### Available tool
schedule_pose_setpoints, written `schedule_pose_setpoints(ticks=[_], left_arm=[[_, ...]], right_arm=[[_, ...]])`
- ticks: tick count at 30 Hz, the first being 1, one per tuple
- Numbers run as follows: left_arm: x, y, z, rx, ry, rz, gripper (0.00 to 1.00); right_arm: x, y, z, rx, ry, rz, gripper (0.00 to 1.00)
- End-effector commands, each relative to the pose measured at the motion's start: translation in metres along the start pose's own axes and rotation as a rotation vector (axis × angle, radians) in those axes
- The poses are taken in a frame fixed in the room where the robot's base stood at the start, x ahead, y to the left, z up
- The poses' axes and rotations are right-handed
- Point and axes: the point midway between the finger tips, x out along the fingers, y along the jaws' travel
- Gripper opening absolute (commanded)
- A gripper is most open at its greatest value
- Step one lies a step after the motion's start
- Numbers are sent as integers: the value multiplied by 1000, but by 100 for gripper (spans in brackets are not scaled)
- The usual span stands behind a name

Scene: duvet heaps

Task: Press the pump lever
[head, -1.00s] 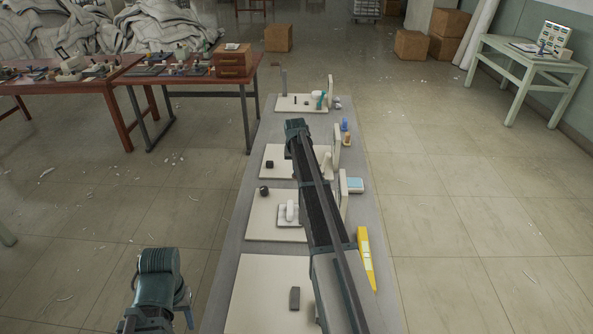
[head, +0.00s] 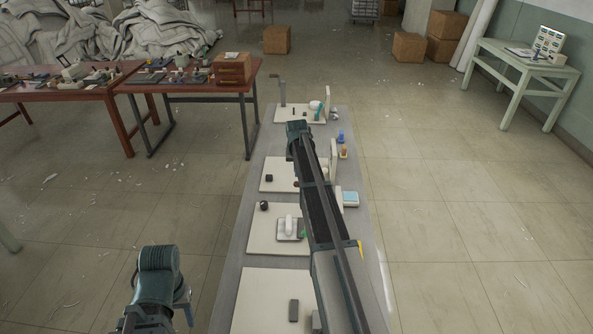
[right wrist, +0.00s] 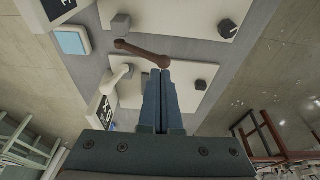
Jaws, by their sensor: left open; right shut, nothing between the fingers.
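A brown lever (right wrist: 142,51) with a knobbed end lies across the right wrist view above the boards. It looks like the pump lever. The tips of my right gripper (right wrist: 163,72) are shut and empty, right at the lever's near end; I cannot tell if they touch it. In the head view my right arm hides that gripper and most of the lever; a small brown end (head: 297,182) shows beside the arm. My left gripper (head: 187,308) is at the lower left, open, low beside the bench and away from the lever.
A long grey bench (head: 235,255) carries several pale boards with fittings. One has a white handle (head: 289,226) and a black knob (head: 264,205); another has a black cube (head: 269,178). A light blue block (head: 350,199) sits at the right edge.

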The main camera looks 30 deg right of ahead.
Motion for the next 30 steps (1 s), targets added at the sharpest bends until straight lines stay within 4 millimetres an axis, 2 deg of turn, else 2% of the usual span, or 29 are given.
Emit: schedule_pose_setpoints(ticks=[1,3,9,30], left_arm=[[-16,-2,1,0,0,0,50],[-26,-2,2,1,0,0,50],[-41,-4,2,1,0,0,50],[-41,-4,2,0,0,0,50]], right_arm=[[-16,2,-1,0,0,0,0],[-26,3,-1,0,0,0,0],[-43,6,0,0,0,0,0],[-43,7,0,-1,0,0,0]])
